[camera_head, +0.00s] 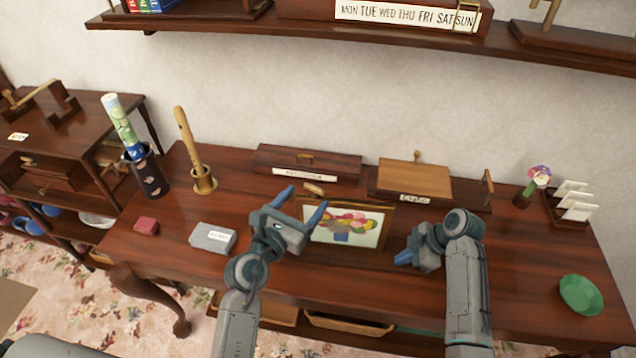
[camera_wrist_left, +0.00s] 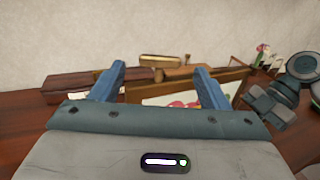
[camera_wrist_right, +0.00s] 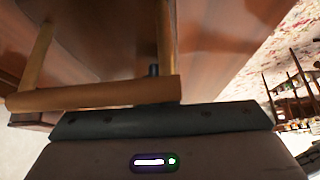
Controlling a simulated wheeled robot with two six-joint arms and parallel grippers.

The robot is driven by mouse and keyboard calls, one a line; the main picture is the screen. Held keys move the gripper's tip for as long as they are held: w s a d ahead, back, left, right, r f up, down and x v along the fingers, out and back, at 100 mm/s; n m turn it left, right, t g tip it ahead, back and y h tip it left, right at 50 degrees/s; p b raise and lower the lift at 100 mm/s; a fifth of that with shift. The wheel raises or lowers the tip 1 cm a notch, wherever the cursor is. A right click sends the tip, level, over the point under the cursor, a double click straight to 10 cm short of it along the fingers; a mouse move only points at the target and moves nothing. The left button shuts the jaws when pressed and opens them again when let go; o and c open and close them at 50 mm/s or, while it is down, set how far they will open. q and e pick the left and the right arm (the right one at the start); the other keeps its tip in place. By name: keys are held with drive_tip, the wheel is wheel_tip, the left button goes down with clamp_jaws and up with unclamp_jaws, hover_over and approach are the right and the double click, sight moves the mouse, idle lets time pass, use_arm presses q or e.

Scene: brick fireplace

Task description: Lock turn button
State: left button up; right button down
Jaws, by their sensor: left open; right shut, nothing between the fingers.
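A framed picture of a flower bouquet (camera_head: 345,226) stands on the desk between my arms. A small tan, brass-like turn button (camera_head: 313,188) shows at the frame's upper left; in the left wrist view the turn button (camera_wrist_left: 160,61) lies roughly level, on a short post. My left gripper (camera_head: 306,197) is open, its blue fingers (camera_wrist_left: 160,70) pointing toward the button, one on each side in that view; contact cannot be told. My right gripper (camera_head: 400,258) is shut and empty at the frame's right. In the right wrist view a wooden bar (camera_wrist_right: 90,96) partly hides its fingers.
Wooden boxes (camera_head: 305,160) stand behind the frame. A grey box (camera_head: 212,238) and a red block (camera_head: 146,225) lie at the left. A green bowl (camera_head: 581,294) sits at the right. A shelf (camera_head: 250,22) runs above.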

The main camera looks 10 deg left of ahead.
sight(313, 191)
use_arm(q)
drive_tip(key=x, duration=0.6)
drive_tip(key=shift+w+d, duration=0.1)
drive_tip(key=shift+w, duration=0.25)
